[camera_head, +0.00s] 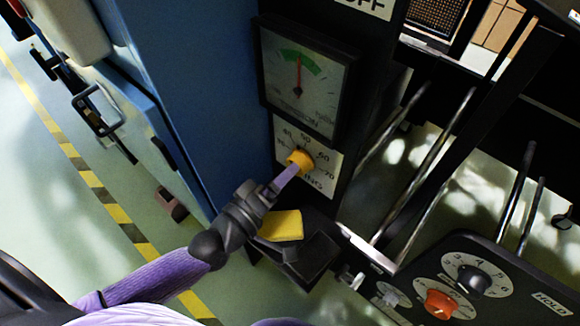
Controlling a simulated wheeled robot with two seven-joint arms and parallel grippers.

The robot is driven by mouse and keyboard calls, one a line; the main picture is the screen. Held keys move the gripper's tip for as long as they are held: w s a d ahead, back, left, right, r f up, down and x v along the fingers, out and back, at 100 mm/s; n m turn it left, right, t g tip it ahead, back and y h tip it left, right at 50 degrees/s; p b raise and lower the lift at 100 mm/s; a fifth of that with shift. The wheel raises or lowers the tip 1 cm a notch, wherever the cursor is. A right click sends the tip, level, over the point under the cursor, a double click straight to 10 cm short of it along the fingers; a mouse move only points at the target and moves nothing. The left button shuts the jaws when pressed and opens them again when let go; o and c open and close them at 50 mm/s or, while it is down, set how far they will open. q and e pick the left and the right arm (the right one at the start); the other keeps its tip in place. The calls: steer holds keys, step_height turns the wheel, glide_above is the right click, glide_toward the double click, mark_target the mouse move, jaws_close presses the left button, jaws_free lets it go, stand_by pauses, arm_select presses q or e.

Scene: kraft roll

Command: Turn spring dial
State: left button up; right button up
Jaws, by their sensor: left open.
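The spring dial is a yellow knob (301,158) on a white numbered plate (318,139), low on the dark panel beside a blue cabinet. Numbers such as 50, 60 and 70 show around it. My left gripper (290,171) reaches up to the knob from the lower left, its light purple fingers at the knob's lower edge. It is open; whether the fingers touch the knob cannot be told. The gripper hides part of the plate's lower left. A gauge (300,80) above has its red needle pointing up into a green band. My right gripper is not in view.
A yellow block-like piece (281,226) lies on a dark ledge just below my left gripper. The blue cabinet (200,90) stands close at left. A control panel with a black knob (473,280) and an orange knob (440,303) is at lower right. Metal rods (425,165) run at right.

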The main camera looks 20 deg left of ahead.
arm_select(q)
steer(key=p+v, duration=0.1)
steer(key=v, duration=0.6)
steer(key=shift+s, duration=0.2)
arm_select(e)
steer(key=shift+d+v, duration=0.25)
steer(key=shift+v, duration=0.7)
arm_select(q)
steer(key=shift+a+r, duration=0.1)
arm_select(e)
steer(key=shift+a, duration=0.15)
